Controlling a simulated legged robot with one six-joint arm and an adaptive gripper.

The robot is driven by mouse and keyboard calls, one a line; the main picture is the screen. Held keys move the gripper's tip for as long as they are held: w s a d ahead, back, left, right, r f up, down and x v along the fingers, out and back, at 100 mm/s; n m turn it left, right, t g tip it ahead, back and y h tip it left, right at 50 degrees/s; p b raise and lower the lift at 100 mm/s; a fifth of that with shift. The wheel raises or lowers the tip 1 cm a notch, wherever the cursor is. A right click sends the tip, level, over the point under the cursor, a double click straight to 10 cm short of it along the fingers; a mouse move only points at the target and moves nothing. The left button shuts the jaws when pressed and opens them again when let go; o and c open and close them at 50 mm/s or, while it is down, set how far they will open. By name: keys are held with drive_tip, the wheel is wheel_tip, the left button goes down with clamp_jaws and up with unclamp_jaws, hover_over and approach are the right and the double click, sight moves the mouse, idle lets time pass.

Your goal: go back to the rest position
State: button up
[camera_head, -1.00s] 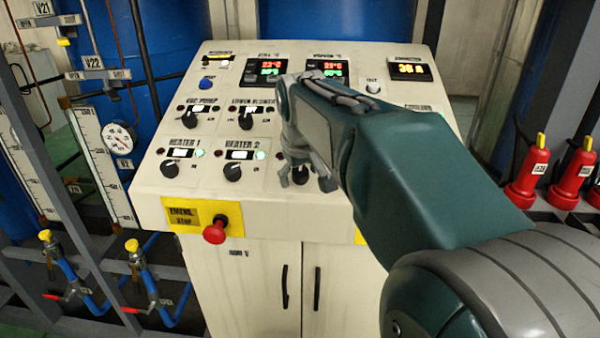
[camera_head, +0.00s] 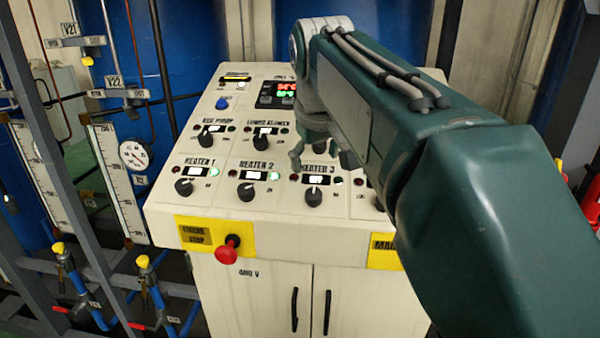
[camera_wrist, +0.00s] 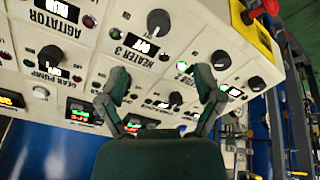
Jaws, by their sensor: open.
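My gripper (camera_head: 322,158) is open and empty. In the head view it hangs over the control panel (camera_head: 168,212), in front of the upper part of the HEATER 3 column. In the wrist view its two fingers (camera_wrist: 161,85) stand apart with the panel behind them, which appears turned over. The HEATER 3 knob (camera_wrist: 158,22) shows clear of the fingers, and its display reads OFF. It also shows below my gripper in the head view (camera_head: 313,196). My arm covers the panel's right side.
A red emergency stop button (camera_head: 227,250) sticks out of the panel's front. Valves with yellow caps (camera_head: 144,262) and gauge boards (camera_head: 119,185) stand on the left. Blue tanks (camera_head: 205,30) stand behind. Red fittings (camera_head: 590,205) are partly visible at right.

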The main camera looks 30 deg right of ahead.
drive_tip(key=shift+s+r, duration=0.15)
drive_tip(key=shift+r, duration=0.2)
drive_tip(key=s+a+f, duration=0.3)
drive_tip(key=s+f, duration=0.2)
drive_tip(key=f, duration=0.1)
drive_tip(key=s+a+f+t+y, duration=0.1)
drive_tip(key=s+a+f, duration=0.3)
drive_tip(key=f, duration=0.3)
drive_tip(key=s+a+f+y, duration=0.1)
drive_tip(key=s+a+f, duration=0.2)
drive_tip(key=s+f, duration=0.2)
drive_tip(key=shift+s+a+f, duration=0.35)
drive_tip(key=shift+s+f, duration=0.05)
drive_tip(key=shift+f, duration=0.5)
